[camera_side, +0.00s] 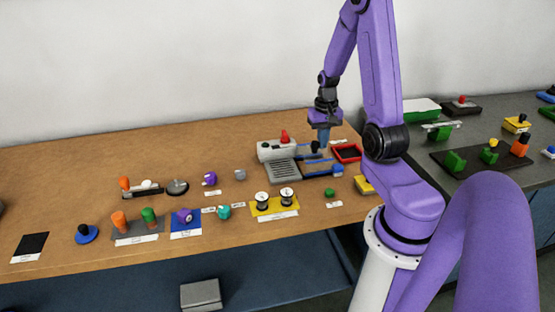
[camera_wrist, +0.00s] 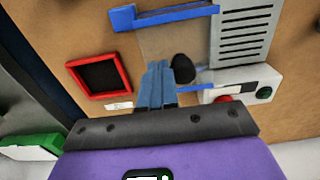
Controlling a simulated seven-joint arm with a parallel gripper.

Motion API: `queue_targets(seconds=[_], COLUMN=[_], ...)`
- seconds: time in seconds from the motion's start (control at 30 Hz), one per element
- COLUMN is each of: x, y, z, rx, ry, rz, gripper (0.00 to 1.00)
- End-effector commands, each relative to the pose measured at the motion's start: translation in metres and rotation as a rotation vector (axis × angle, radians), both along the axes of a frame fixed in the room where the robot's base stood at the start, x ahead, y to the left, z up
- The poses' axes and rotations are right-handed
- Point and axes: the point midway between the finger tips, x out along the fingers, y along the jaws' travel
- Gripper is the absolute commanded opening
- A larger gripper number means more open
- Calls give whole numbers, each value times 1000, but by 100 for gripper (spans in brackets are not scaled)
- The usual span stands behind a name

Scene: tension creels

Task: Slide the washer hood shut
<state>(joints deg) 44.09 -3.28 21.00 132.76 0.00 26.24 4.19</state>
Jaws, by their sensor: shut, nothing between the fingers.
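The washer is a low unit near the right end of the brown table, with a grey slatted panel (camera_side: 283,170) and a white box (camera_side: 270,151) with a red knob (camera_side: 285,136). In the wrist view the slatted panel (camera_wrist: 245,32) lies at upper right. A see-through pane, seemingly the hood (camera_wrist: 172,42), lies left of it between two blue rails (camera_wrist: 170,17), with a black knob (camera_wrist: 183,67). My gripper (camera_side: 323,150) points down over the washer's right part. Its blue fingers (camera_wrist: 158,68) are shut and empty, just left of the black knob; whether they touch is unclear.
A red-rimmed black tray (camera_side: 346,145) stands right of the washer; it also shows in the wrist view (camera_wrist: 72,66). A yellow stand with two spools (camera_side: 262,213) and small parts lie left and in front. The table behind is clear.

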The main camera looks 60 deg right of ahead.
Motion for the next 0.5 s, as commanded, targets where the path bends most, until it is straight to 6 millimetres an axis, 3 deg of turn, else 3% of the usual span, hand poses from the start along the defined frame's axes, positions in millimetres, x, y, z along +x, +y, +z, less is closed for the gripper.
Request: queue_targets(seconds=[0.5], x=[10], y=[9], z=[0], rx=[0], ry=[0], rz=[1], gripper=[0])
